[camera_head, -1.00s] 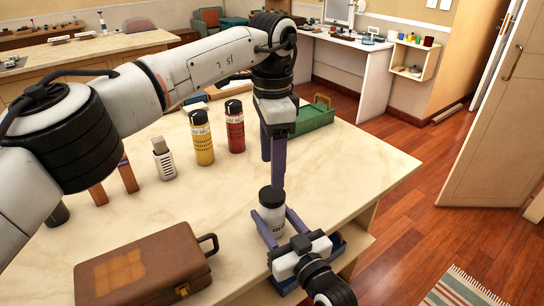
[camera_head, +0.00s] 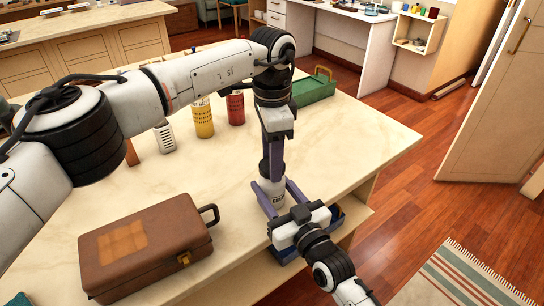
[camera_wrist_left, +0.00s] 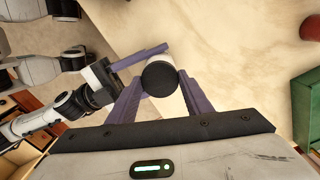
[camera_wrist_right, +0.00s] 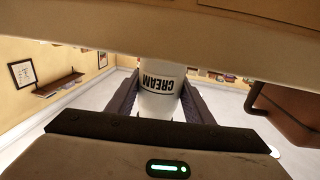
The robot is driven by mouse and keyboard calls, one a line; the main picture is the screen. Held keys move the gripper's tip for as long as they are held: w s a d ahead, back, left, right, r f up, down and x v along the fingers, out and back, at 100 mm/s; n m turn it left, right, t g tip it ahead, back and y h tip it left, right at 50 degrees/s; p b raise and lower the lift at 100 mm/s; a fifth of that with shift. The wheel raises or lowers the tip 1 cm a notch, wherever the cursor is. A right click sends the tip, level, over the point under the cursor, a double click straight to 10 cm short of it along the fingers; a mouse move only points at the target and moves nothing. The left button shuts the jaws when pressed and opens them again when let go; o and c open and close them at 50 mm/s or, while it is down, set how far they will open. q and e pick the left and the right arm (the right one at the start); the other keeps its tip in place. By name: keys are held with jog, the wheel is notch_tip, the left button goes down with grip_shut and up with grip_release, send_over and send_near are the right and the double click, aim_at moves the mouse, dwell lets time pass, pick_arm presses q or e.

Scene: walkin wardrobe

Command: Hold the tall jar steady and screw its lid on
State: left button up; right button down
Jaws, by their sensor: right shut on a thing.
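The tall jar (camera_head: 272,198) is white, labelled "CREAM", and stands upright near the table's front edge. My right gripper (camera_head: 271,186) is shut on its body from the front; the right wrist view also shows the jar (camera_wrist_right: 158,97) between both fingers. The black round lid (camera_wrist_left: 159,79) sits on top of the jar. My left gripper (camera_head: 273,174) points straight down over it. In the left wrist view its fingers (camera_wrist_left: 160,82) stand on either side of the lid, apparently open. Whether they touch the lid is hard to tell.
A brown case (camera_head: 145,245) lies left of the jar. A yellow bottle (camera_head: 204,120), a red bottle (camera_head: 236,108) and a grey-white bottle (camera_head: 165,137) stand farther back. A green tray (camera_head: 314,88) is at the back right. The tabletop right of the jar is clear.

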pick_arm(q)
jog(key=c, duration=0.5)
jog(key=m, duration=1.2)
jog(key=shift+m, duration=0.4)
jog(key=m, duration=1.2)
jog(key=shift+m, duration=0.4)
jog(key=m, duration=0.6)
jog(key=shift+m, duration=0.3)
jog(key=m, duration=0.6)
jog(key=shift+f, duration=0.1)
jog(key=m, duration=1.2)
jog(key=o, duration=1.2)
